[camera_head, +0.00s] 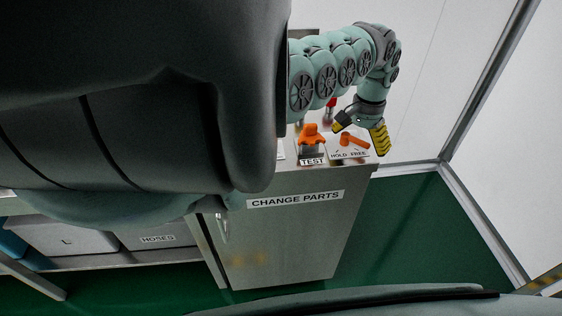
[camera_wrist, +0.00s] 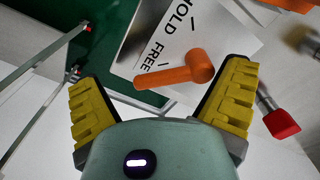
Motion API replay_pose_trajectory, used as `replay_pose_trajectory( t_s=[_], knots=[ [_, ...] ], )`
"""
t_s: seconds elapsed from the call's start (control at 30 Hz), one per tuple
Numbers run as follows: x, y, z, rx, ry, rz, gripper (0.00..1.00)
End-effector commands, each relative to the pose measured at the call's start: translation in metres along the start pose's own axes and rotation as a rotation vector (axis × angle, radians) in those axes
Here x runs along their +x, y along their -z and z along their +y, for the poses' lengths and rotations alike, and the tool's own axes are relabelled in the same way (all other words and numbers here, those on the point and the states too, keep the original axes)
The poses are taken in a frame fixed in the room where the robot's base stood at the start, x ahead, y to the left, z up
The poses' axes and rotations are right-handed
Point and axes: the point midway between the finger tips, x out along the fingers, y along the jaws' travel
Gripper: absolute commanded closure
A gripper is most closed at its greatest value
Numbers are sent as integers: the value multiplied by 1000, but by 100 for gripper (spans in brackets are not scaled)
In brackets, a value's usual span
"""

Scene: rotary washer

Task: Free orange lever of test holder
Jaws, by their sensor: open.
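The orange lever (camera_head: 354,140) sits on top of the steel cabinet, by the printed words HOLD and FREE. In the wrist view the lever (camera_wrist: 175,75) has a round hub on the right, and its handle reaches left, with its end close to the word FREE. The orange test holder (camera_head: 312,136) stands to the left of the lever, behind the TEST label; part of an orange body shows at the wrist view's top right corner. My gripper (camera_head: 359,134) is open above the lever. In the wrist view the lever shows between the yellow fingers (camera_wrist: 163,80), with no clear contact.
A red-tipped part (camera_head: 331,103) stands behind the holder; a red cap (camera_wrist: 281,123) shows right of the right finger. The cabinet (camera_head: 290,235) ends just right of the lever, above green floor. Storage bins (camera_head: 62,238) are at lower left; white walls stand right.

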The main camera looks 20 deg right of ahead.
Motion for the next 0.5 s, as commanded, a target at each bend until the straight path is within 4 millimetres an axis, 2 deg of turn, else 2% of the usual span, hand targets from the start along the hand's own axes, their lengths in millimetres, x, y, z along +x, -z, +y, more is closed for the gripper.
replay_pose_trajectory(
  t_s=[0.17, 0.5],
  knots=[
    [-20, 2, -3, -6, 1, 10, 4],
    [-88, 1, -3, -7, 1, 6, 4]
  ],
)
